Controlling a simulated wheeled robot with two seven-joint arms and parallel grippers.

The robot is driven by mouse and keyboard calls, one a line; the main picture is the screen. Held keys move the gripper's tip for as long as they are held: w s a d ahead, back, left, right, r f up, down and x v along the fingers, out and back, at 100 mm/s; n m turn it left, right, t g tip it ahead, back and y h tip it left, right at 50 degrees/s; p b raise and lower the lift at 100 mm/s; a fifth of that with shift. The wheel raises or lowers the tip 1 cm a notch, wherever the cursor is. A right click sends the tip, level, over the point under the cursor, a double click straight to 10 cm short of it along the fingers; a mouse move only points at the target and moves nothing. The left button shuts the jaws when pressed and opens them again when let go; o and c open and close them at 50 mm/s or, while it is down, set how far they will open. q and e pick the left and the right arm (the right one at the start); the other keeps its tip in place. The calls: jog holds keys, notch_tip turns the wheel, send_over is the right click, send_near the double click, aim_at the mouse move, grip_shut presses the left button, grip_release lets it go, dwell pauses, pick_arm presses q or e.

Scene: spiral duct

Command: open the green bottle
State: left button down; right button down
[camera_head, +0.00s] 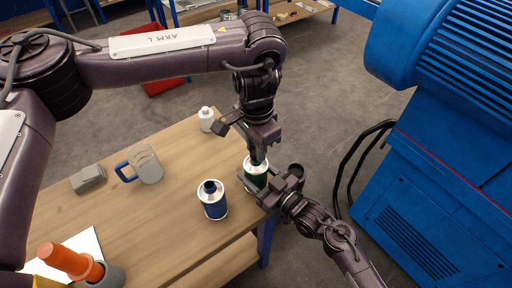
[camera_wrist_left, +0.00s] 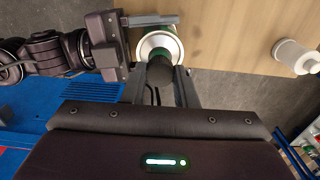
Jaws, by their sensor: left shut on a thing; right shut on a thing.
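The green bottle (camera_head: 257,178) stands upright near the right edge of the wooden table, with a pale metallic shoulder. It also shows in the left wrist view (camera_wrist_left: 158,46). My left gripper (camera_head: 258,157) points down from above and is shut on the bottle's dark cap (camera_wrist_left: 160,71). Whether the cap still sits on the neck is hidden. My right gripper (camera_head: 257,181) comes in from the lower right and is shut around the bottle's body. In the left wrist view the right gripper (camera_wrist_left: 145,43) reaches in from the left beside the bottle.
A blue bottle (camera_head: 213,201) stands just left of the green one. A white bottle (camera_head: 206,119) stands at the table's back edge. A mug with a blue handle (camera_head: 148,165), a grey block (camera_head: 88,179) and an orange-topped object (camera_head: 66,260) are further left. Blue machinery (camera_head: 430,170) stands right.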

pick_arm(q)
jog(key=shift+r, duration=0.1)
jog(key=shift+r, duration=2)
pick_arm(e)
jog(key=shift+c, duration=2.2)
grip_release()
